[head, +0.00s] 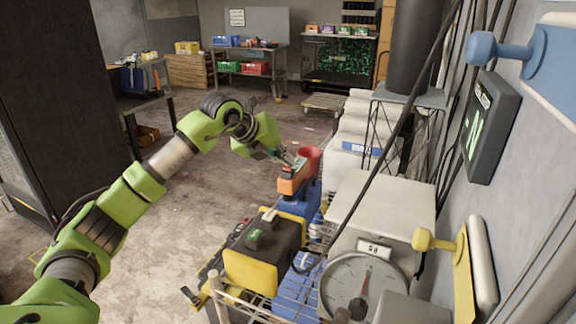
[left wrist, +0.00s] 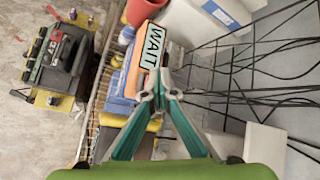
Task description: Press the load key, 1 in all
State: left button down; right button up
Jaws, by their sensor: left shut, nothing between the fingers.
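My left gripper (head: 288,160) reaches in from the left, shut and empty, its tips at an orange box (head: 293,183) on top of a blue stand. No key marked load can be read; the fingers may hide part of the box front. My right gripper is not in view.
A yellow and black case (head: 252,270) and a dial scale (head: 362,285) stand nearby on a wire rack. A red bucket (head: 309,158) is behind the orange box. A dark panel with green marks (head: 477,128) hangs on the right wall.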

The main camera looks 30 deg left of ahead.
aim_at(286, 167)
pick_arm(q)
jog(key=shift+r+p, duration=0.4)
jog(key=shift+r, duration=0.35)
jog(key=shift+r+p, duration=1.8)
jog(key=shift+r, duration=0.75)
jog(key=shift+f, duration=0.1)
